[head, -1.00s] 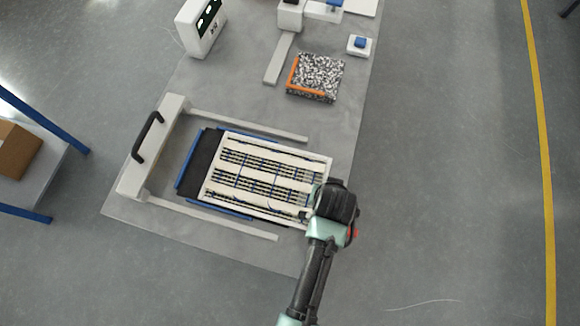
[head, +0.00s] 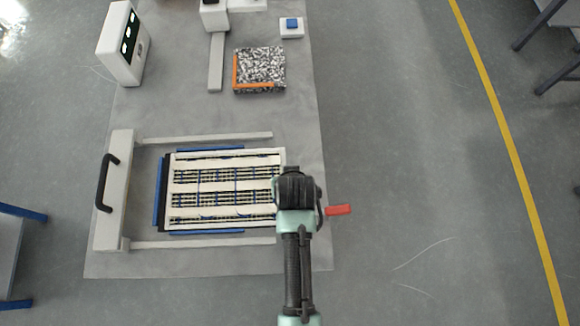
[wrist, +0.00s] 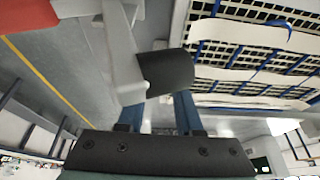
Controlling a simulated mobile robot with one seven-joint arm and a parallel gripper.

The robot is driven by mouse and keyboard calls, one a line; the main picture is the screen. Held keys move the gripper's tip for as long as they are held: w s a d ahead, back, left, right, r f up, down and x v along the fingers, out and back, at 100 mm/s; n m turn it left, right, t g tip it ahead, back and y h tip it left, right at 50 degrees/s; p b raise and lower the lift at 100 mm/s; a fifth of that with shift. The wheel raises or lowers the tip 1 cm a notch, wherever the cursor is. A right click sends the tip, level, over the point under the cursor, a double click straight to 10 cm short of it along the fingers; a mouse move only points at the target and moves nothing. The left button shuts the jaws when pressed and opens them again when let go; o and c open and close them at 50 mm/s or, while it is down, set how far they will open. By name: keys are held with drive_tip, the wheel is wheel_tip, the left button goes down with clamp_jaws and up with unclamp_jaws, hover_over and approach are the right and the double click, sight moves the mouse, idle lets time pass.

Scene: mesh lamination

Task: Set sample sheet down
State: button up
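The sample sheet (head: 222,186), a cream panel with rows of dark mesh and blue strips, lies over the black bed between blue edge guides (head: 205,232). My gripper (head: 280,190) is at the middle of the sheet's right edge and appears shut on it. In the wrist view the sheet (wrist: 250,45) fills the upper right. My two blue-grey fingers (wrist: 160,115) point up there, with their tips hidden behind a black block (wrist: 166,72). The contact itself is hidden, and I cannot tell whether the sheet fully touches the bed.
A white bar with a black handle (head: 103,182) stands left of the bed, with two pale rails (head: 205,138). A red handle (head: 338,210) sticks out right of my gripper. A speckled block with orange edges (head: 259,68) lies farther back. A white display unit (head: 122,45) stands back left.

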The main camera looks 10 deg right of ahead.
drive_tip(key=shift+o, duration=1)
drive_tip(key=shift+d, duration=0.15)
